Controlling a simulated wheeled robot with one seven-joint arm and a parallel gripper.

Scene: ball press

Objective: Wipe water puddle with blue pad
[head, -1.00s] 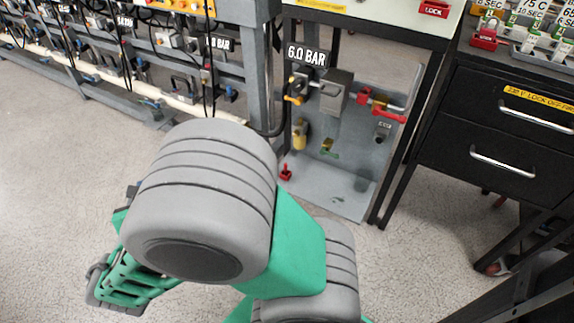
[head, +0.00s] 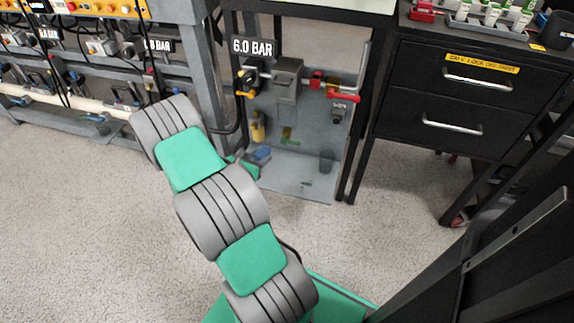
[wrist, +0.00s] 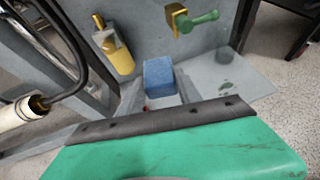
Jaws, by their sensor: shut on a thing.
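The blue pad (wrist: 160,77) is held out in front of my gripper (wrist: 157,98), which is shut on it. The pad also shows in the head view (head: 262,153), low at the left front of the grey panel, with my wrist partly covering it. Small dark wet-looking marks, likely the water puddle (wrist: 225,86), lie on the grey base plate (wrist: 248,84) to the right of the pad. In the head view the plate (head: 305,186) shows them only faintly. The pad appears apart from these marks. Whether it touches the plate cannot be told.
A yellow fitting (wrist: 116,50) and a green-handled valve (wrist: 197,20) stick out from the panel above the plate. A dark cup-like thing (head: 326,161) is at the plate's right. A pipe frame (head: 60,75) stands left, a black drawer cabinet (head: 460,100) right.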

